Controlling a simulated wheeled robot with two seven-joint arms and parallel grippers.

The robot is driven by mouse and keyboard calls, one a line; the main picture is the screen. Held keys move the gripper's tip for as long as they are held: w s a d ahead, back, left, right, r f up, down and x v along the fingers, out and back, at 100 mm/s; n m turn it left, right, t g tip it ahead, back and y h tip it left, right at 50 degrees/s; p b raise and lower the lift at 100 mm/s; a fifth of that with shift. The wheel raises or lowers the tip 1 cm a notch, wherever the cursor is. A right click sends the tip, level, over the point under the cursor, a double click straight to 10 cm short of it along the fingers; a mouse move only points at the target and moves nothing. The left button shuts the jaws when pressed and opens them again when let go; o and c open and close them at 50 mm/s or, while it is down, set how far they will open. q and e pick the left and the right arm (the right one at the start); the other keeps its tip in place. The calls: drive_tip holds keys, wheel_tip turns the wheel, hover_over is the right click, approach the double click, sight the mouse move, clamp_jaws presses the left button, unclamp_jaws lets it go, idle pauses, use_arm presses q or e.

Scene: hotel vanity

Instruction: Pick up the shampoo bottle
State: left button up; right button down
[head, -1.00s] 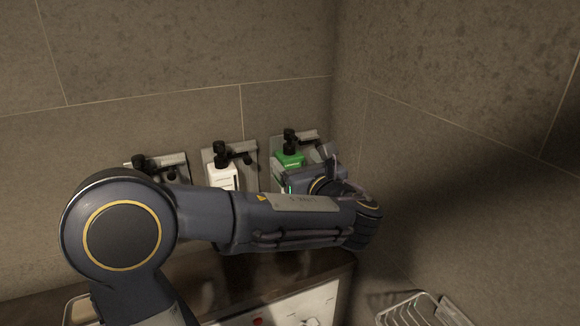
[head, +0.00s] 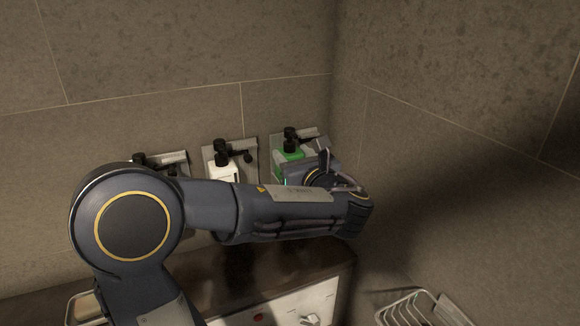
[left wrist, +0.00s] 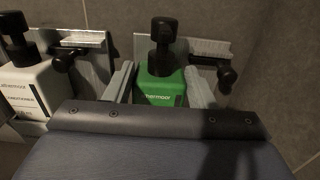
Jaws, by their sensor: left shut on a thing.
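A green bottle with a black pump (head: 290,153) stands upright at a wall holder near the corner. It also shows in the left wrist view (left wrist: 160,88), where its label is only partly readable and its lower part is hidden. My left gripper (head: 303,164) is shut on the green bottle; its fingers show on either side of the bottle in the left wrist view (left wrist: 161,86). A white bottle with a black pump (head: 223,168) stands to the left and also shows in the left wrist view (left wrist: 30,88). My right gripper is not in view.
A third black pump (head: 139,160) shows farther left at another holder, its bottle mostly hidden by my left arm. Tiled walls meet just right of the green bottle. A wire basket (head: 415,308) is at the lower right. A dark counter (head: 250,275) lies below my arm.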

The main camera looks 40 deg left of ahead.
sight(294, 133)
use_arm(q)
drive_tip(key=shift+r, duration=0.1)
wheel_tip(294, 133, up, 7)
drive_tip(key=shift+f, duration=0.2)
drive_tip(key=b+v, duration=0.3)
drive_tip(key=v, duration=1.5)
drive_tip(key=shift+r, duration=0.15)
drive_tip(key=shift+r+p, duration=0.2)
drive_tip(key=shift+p, duration=0.5)
